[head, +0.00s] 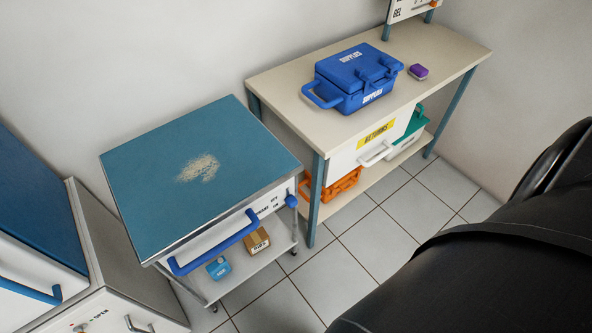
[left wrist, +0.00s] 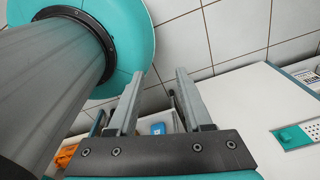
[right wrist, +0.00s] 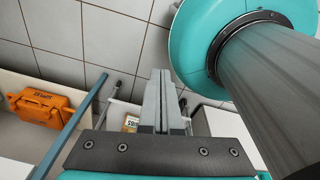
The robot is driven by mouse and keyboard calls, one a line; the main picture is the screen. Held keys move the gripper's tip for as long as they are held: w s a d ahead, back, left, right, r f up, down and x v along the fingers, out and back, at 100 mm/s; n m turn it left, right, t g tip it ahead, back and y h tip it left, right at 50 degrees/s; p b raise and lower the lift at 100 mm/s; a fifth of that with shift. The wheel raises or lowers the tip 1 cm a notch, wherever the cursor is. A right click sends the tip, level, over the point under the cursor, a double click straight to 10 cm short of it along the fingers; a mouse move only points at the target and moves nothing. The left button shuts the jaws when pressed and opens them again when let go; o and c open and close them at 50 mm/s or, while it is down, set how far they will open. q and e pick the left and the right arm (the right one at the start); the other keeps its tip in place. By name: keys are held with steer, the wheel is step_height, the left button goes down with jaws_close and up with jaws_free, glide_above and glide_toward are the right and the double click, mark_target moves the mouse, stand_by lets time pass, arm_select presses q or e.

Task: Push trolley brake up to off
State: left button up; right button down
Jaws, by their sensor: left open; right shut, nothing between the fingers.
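The trolley (head: 140,190) stands left of centre in the head view, with a worn blue top over a white front. A long blue handle (head: 213,246) runs along that front. A small blue brake lever (head: 291,201) sits at the front's right end, beside black lettering that seems to read brake off and on. The lever's exact setting is too small to tell. My left gripper (left wrist: 160,76) is open and empty in the left wrist view. My right gripper (right wrist: 160,73) is shut and empty in the right wrist view. Neither gripper shows in the head view, and neither is seen touching the trolley.
A bench (head: 285,75) carrying a blue supplies case (head: 352,80) and purple block (head: 418,71) stands right of the trolley. An orange case (right wrist: 40,106) is under it. Tiled floor (head: 345,245) is clear between.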

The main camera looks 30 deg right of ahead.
steer(key=w+d+f+n+t+b, duration=0.1)
steer(key=w+d+n+t+b, duration=0.25)
steer(key=w+n+b, duration=0.4)
steer(key=w+d+f+n+t+b, duration=0.25)
steer(key=w+d+n+b, duration=0.2)
steer(key=w+n, duration=0.5)
arm_select(q)
steer(key=w+d+f+t+b, duration=0.1)
steer(key=w+f+b, duration=0.2)
steer(key=w+b, duration=0.3)
steer(key=w+d+f+b, duration=0.2)
steer(key=w+b, duration=0.4)
steer(key=w, duration=0.5)
steer(key=shift+w+f+t, duration=0.15)
steer(key=shift+f+t, duration=0.25)
steer(key=shift+f, duration=0.4)
arm_select(e)
steer(key=w+r+n+t, duration=0.3)
steer(key=w+n, duration=0.3)
steer(key=n, duration=0.2)
steer(key=w+d+r+n+t+y, duration=0.1)
steer(key=w+r+n+t, duration=0.2)
steer(key=w+r+n, duration=0.3)
steer(key=w+n, duration=0.1)
steer(key=n, duration=0.1)
steer(key=shift+r+n+t, duration=0.25)
steer(key=shift+n+t, duration=0.05)
steer(key=shift+t, duration=0.1)
steer(key=shift+d, duration=0.1)
